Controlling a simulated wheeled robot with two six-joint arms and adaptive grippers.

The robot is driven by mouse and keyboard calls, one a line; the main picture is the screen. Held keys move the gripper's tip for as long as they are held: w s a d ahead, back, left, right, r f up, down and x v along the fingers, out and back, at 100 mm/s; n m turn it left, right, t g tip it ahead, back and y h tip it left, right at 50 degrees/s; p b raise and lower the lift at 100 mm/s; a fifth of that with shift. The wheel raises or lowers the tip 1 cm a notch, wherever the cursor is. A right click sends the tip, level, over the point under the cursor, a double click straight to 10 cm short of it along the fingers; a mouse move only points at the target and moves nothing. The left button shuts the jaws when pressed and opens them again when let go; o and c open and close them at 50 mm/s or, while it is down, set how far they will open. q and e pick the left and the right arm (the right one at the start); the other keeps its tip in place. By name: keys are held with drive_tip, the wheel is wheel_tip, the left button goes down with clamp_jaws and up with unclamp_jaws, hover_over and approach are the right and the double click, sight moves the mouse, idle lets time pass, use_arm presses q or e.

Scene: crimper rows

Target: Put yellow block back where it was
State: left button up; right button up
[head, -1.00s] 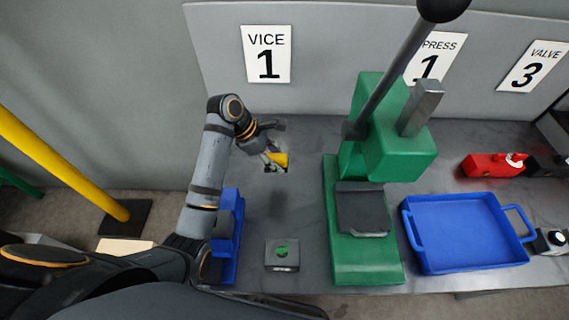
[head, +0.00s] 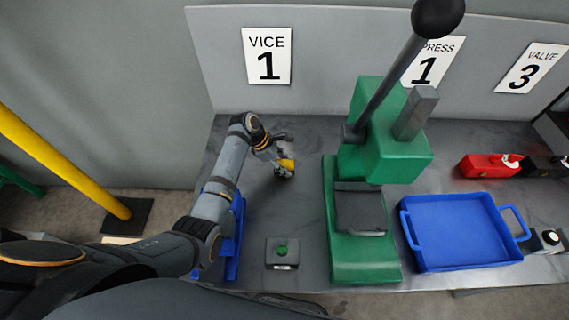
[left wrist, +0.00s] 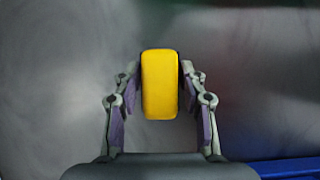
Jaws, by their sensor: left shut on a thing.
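The yellow block (head: 287,164) is held in my left gripper (head: 284,172), above the grey bench left of the green press. In the left wrist view the yellow block (left wrist: 160,84) stands lengthwise between the two fingers of my left gripper (left wrist: 160,95), which are closed on its sides. The bench surface behind it is blurred, and I cannot tell how high the block is. My right gripper is not in view.
The green press (head: 365,255) stands right of my left gripper. A small grey box with a green button (head: 282,249) is near the front edge. A blue tray (head: 460,265) and a red vice-like part (head: 485,167) are farther right.

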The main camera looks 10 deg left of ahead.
use_arm(q)
drive_tip(key=shift+f, duration=0.1)
drive_tip(key=o, duration=1.1)
drive_tip(key=shift+a+r, duration=0.15)
drive_tip(key=shift+r, duration=0.15)
drive_tip(key=b+v, duration=0.1)
drive_tip(key=v, duration=1)
drive_tip(key=shift+r, duration=0.2)
drive_tip(key=shift+a, duration=0.15)
